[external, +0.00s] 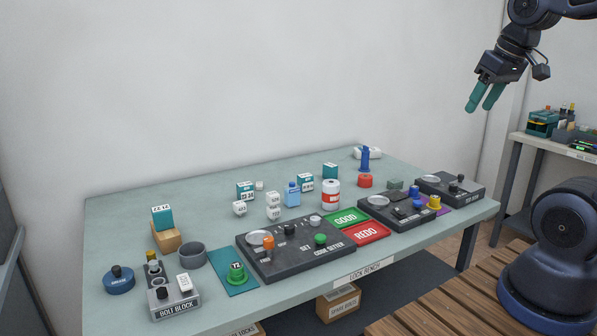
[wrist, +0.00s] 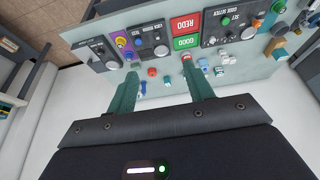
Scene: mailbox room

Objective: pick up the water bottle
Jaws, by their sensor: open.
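A small light-blue bottle with a darker blue cap (external: 292,194), which looks like the water bottle, stands upright on the bench among small boxes and dice-like blocks. In the wrist view the bottle (wrist: 204,64) is small, just beyond the tip of the right finger. A white bottle or can with a red band (external: 331,197) stands just right of it. My gripper (external: 479,107) is open and empty, high in the air right of the bench and far from the bottle. Its two green fingers (wrist: 160,72) are spread apart in the wrist view.
The lock bench (external: 130,222) carries a code setter panel (external: 290,262), green GOOD and red REDO plates, other control boxes, and a bolt block (external: 175,306) at front left. A blue post (external: 365,158) stands at the back right. Small blocks crowd around the bottle.

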